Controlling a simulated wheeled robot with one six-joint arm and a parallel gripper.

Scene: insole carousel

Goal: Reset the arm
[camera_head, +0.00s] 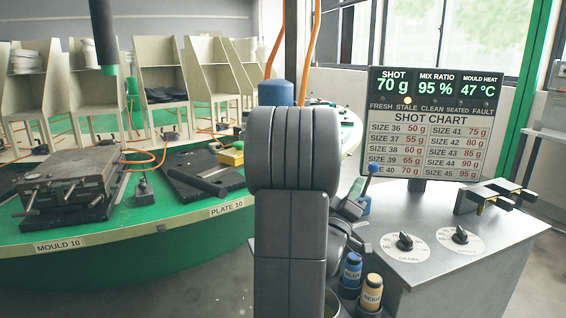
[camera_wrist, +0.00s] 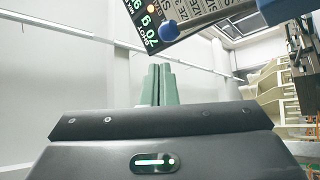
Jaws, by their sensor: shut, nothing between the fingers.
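My gripper (camera_wrist: 158,84) shows in the wrist view as two greenish fingers pressed together, shut and empty. It points toward a pale wall, with nothing touching the fingertips. In the head view my grey arm stands upright in the middle and hides part of the scene; I cannot make out the fingertips clearly there.
A green carousel (camera_head: 130,235) on the left carries a mould (camera_head: 72,178), a plate (camera_head: 203,177) and several wooden racks. On the right, a metal console (camera_head: 455,240) has dials, a display board (camera_head: 432,130) and two bottles (camera_head: 352,270) close beside my arm.

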